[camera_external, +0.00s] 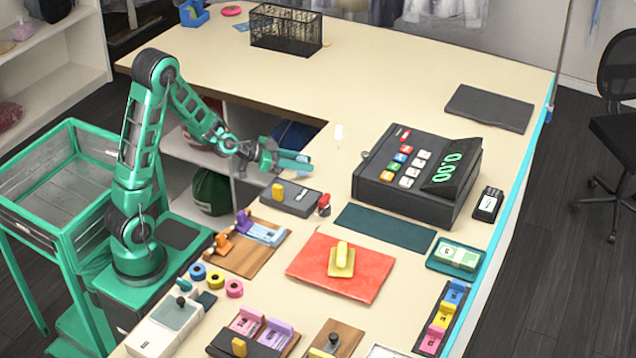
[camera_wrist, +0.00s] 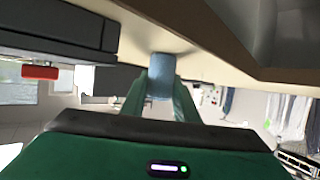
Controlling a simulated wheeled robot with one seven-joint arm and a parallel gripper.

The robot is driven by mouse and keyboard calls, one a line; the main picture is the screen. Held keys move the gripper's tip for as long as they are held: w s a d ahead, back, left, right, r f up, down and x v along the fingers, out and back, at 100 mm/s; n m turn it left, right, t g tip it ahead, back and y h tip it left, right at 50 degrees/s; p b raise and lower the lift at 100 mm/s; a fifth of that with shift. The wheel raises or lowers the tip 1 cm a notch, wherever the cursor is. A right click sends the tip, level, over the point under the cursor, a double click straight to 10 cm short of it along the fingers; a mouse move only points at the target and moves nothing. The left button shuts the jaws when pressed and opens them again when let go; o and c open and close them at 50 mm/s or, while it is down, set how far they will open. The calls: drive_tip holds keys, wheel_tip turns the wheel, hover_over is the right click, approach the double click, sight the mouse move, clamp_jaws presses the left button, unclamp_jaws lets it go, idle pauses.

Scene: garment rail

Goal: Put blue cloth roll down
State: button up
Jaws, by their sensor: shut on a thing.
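My gripper (camera_external: 288,160) reaches out at the inner edge of the counter, left of the cash register. Its green fingers also show in the wrist view (camera_wrist: 160,98). It is shut on the blue cloth roll (camera_wrist: 161,68), a pale blue piece between the fingertips. In the external view the roll is small and partly hidden by the fingers. It appears held above the counter's edge level, apart from other things; the exact height is hard to tell.
The cash register (camera_external: 418,172) stands right of my gripper. A dark grey box with a yellow knob (camera_external: 298,197) lies just below it in the picture. A dark green mat (camera_external: 385,228) and a red mat (camera_external: 305,262) lie nearer. The counter's back (camera_external: 380,60) has free room.

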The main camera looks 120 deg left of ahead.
drive_tip(key=o, duration=1)
drive_tip(key=shift+f, duration=0.1)
drive_tip(key=v, duration=0.7)
drive_tip(key=shift+s+d, duration=0.2)
drive_tip(key=shift+r, duration=0.2)
